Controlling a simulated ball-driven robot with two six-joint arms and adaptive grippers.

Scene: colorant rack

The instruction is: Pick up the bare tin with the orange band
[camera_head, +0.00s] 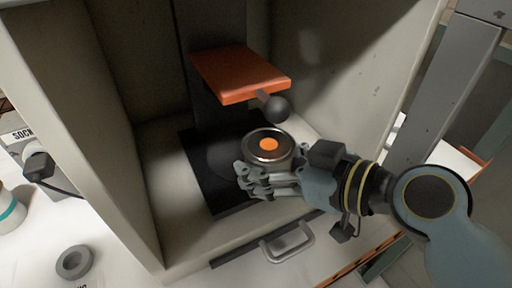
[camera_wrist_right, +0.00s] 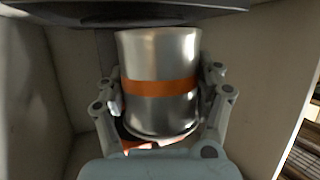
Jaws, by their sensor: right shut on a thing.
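The bare metal tin with the orange band (camera_wrist_right: 160,88) stands between the fingers of my right gripper in the right wrist view. In the head view the tin (camera_head: 268,146) shows from above, with an orange dot on its lid. It is inside the cabinet, over the dark mat and just below the orange plate. My right gripper (camera_head: 266,176) is shut on the tin, with its fingers on either side of it, as the right wrist view (camera_wrist_right: 160,105) also shows. Whether the tin touches the mat I cannot tell. My left gripper is not in view.
The orange plate (camera_head: 240,72) with a dark round knob (camera_head: 273,107) hangs above the tin. Pale cabinet walls (camera_head: 85,130) close in on the left and back. A handle (camera_head: 287,243) is at the front edge. A grey ring (camera_head: 74,262) lies outside, lower left.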

